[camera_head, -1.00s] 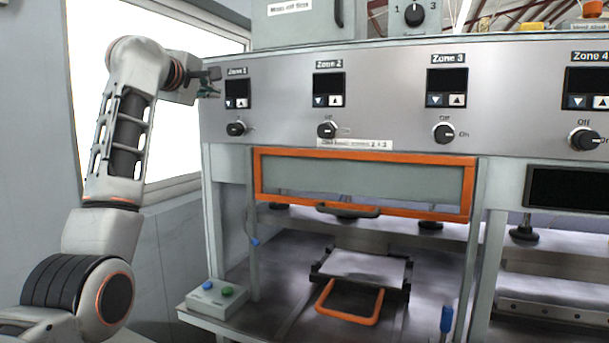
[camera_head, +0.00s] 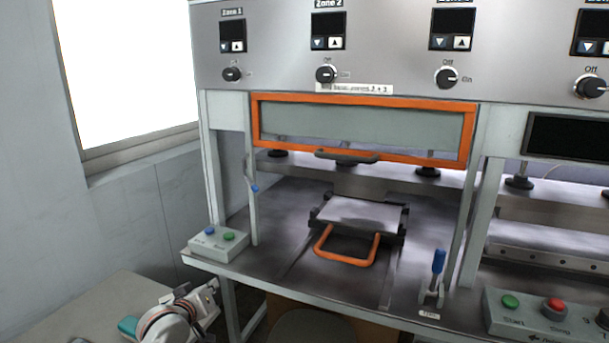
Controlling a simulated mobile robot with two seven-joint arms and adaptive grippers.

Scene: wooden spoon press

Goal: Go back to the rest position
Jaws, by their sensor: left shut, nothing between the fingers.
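My left arm is low in the bottom left corner of the head view. Its wrist and left gripper (camera_head: 207,297) show beside the press table's front left edge, apart from the press. The gripper is small and partly hidden, shut, with nothing held. My right gripper is out of view. The press (camera_head: 400,70) stands ahead with its orange-framed guard (camera_head: 365,155) above the work surface. The tray with an orange handle (camera_head: 345,258) sits under the guard.
A blue-handled lever (camera_head: 437,270) and a control box with green and red buttons (camera_head: 540,315) are on the right. A grey table (camera_head: 85,312) is at lower left, and a stool (camera_head: 303,327) is below the press.

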